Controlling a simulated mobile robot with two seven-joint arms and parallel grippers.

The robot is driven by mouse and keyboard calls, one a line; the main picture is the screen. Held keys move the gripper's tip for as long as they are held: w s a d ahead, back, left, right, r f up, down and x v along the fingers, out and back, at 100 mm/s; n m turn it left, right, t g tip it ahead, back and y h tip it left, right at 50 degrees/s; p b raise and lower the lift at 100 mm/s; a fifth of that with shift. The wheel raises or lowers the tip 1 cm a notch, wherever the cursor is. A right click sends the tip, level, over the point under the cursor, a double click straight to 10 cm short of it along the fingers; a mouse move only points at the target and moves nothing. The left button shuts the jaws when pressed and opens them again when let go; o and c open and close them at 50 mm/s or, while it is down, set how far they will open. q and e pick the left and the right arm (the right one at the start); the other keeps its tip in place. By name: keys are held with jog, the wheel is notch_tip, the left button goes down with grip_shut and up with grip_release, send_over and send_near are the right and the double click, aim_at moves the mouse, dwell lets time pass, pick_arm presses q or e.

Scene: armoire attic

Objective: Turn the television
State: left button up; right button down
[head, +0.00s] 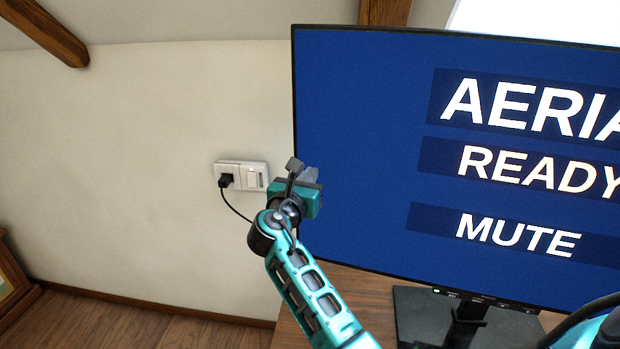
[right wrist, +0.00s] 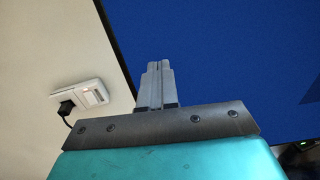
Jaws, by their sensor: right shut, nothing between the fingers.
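The television (head: 370,150) is a large flat screen with a thin dark frame, running past the right side of the head view. Its screen is lit blue with the words "AERIA", cut off, "READY" and "MUTE". It stands on a dark stand (head: 425,318). My right gripper (head: 311,175) is shut and empty, in front of the screen's left edge in the head view. In the right wrist view its closed fingers (right wrist: 158,68) overlap the edge of the blue screen (right wrist: 210,60); I cannot tell if they touch it. My left gripper is not in view.
A white wall socket plate (head: 255,176) with a black plug (head: 226,181) and a hanging cable is on the wall left of the television. The wooden tabletop (head: 365,290) holds the stand. Bare wall and wooden floor (head: 120,325) lie to the left.

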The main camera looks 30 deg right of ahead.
jog(key=x, duration=0.4)
jog(key=p+x, duration=0.1)
jog(key=x, duration=0.1)
jog(key=shift+w, duration=0.5)
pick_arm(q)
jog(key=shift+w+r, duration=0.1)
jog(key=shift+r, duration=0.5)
pick_arm(e)
jog(key=shift+a, duration=0.1)
